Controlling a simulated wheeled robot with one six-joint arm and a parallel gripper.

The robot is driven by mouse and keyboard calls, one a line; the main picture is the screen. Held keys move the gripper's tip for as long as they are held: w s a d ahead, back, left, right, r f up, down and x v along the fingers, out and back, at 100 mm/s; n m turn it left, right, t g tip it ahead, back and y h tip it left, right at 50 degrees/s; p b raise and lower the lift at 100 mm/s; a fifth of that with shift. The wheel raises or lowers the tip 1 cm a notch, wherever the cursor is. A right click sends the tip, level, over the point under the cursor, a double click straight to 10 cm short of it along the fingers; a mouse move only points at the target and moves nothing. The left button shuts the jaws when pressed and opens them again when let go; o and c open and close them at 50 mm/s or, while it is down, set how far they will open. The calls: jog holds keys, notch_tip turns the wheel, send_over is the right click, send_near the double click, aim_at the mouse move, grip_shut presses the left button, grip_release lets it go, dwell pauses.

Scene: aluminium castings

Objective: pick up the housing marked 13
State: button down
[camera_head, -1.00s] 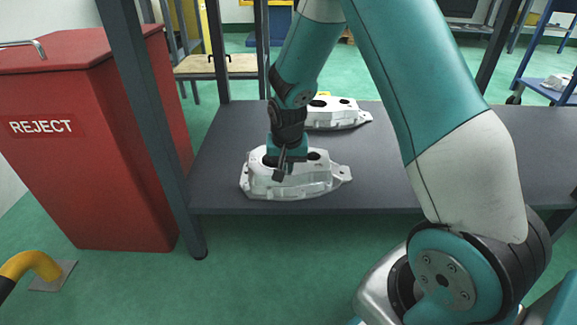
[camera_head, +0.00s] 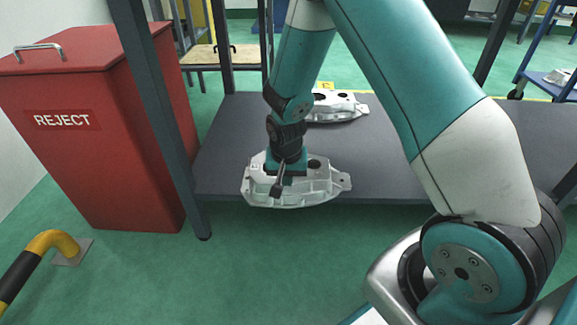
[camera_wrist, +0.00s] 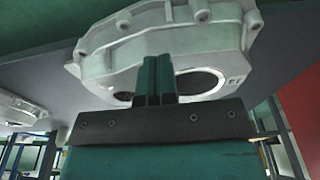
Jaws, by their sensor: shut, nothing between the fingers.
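A pale metal housing (camera_head: 318,188) lies at the front edge of the dark shelf (camera_head: 228,150) in the head view and seems to overhang it. It fills the top of the wrist view (camera_wrist: 110,62), with an oval opening (camera_wrist: 212,82) in its face. Small marks beside the opening are too small to read. My gripper (camera_wrist: 158,62) is shut at this opening, its two fingers close together; I cannot tell how deep they reach. In the head view my arm hides part of this housing. A second housing (camera_head: 338,108) lies farther back; no number is legible on it.
A red bin marked REJECT (camera_head: 95,140) stands left of the shelf, beside a dark shelf post (camera_head: 155,120). A yellow and black rail (camera_head: 45,245) is at lower left. A blue cart (camera_head: 545,75) stands at far right. The shelf's middle right is clear.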

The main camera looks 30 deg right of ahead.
jog(key=shift+s, duration=0.1)
jog(key=s+a+p, duration=0.4)
jog(key=s+a, duration=0.2)
jog(key=s, duration=0.3)
jog(key=c, duration=1.7)
grip_release()
jog(key=shift+s+a+r, duration=0.1)
jog(key=shift+s+a, duration=0.1)
jog(key=shift+s, duration=0.05)
jog(key=o, duration=0.3)
jog(key=shift+w+d+r, duration=0.1)
jog(key=shift+w+r, duration=0.1)
jog(key=shift+r, duration=0.05)
jog(key=o, duration=0.9)
jog(key=shift+n+t+y, duration=0.5)
jog(key=shift+n+y, duration=0.1)
jog(key=w+d+r, duration=0.6)
jog(key=d+r, duration=0.1)
jog(key=shift+w+p, duration=0.35)
jog(key=shift+o, duration=0.2)
jog(key=w+d+r+n, duration=0.2)
jog(key=w+d+r, duration=0.1)
jog(key=d+r, duration=0.3)
jog(key=shift+t, duration=0.4)
jog(key=b+x, duration=0.9)
jog(key=x, duration=0.8)
jog(key=shift+s+f, duration=0.1)
jog(key=shift+f, duration=0.1)
